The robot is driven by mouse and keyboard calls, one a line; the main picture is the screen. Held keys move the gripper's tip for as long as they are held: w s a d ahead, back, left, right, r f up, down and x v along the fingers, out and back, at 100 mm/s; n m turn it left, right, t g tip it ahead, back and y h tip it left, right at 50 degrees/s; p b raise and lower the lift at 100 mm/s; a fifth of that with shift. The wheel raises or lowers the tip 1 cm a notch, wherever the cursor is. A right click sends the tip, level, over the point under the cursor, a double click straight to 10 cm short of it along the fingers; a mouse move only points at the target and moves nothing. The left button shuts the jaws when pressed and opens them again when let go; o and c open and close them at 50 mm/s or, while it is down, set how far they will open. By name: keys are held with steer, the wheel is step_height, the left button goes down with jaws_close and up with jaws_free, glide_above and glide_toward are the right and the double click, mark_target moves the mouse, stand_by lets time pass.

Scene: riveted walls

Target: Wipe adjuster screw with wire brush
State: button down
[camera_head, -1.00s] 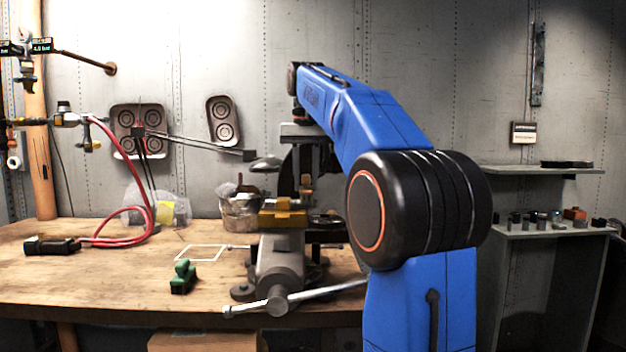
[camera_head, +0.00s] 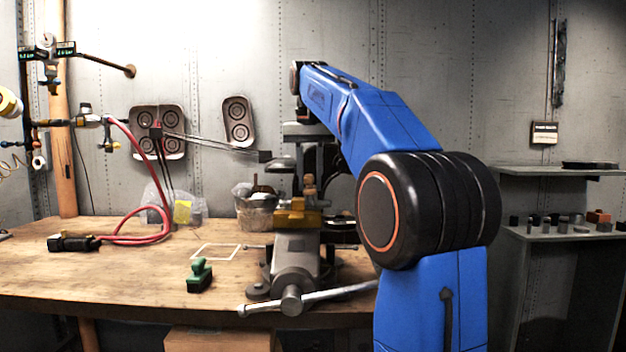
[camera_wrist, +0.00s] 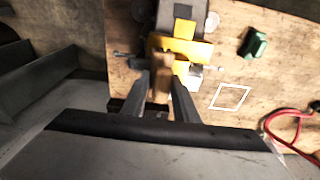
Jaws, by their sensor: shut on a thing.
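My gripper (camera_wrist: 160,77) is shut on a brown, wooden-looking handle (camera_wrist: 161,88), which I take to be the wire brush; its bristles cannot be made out. In the head view the brown piece (camera_head: 310,183) shows just above the yellow jaws (camera_head: 297,218) of a grey bench vise (camera_head: 295,250). The wrist view shows the handle's far end at the yellow jaws (camera_wrist: 188,47); whether it touches cannot be told. A thin metal rod (camera_wrist: 125,54) sticks out to the left there, and a silvery piece (camera_wrist: 195,72) lies right. Which part is the adjuster screw is unclear.
The vise bar (camera_head: 335,295) crosses the front of the wooden bench (camera_head: 130,280). A green block-like item (camera_head: 200,276), a white square outline (camera_head: 216,252), a red hose (camera_head: 150,160) and a bucket (camera_head: 257,212) are left of the vise. Shelves (camera_head: 560,233) stand right.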

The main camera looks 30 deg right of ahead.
steer(key=shift+w+a+r, duration=0.25)
steer(key=shift+a+r, duration=0.05)
steer(key=shift+r, duration=0.2)
steer(key=shift+w+a+r, duration=0.25)
steer(key=shift+a+r, duration=0.05)
steer(key=shift+r, duration=0.2)
steer(key=shift+s+d+r, duration=0.1)
steer(key=shift+d+r, duration=0.05)
steer(key=shift+r, duration=0.8)
steer(key=shift+s+d+r, duration=0.1)
steer(key=shift+r, duration=0.8)
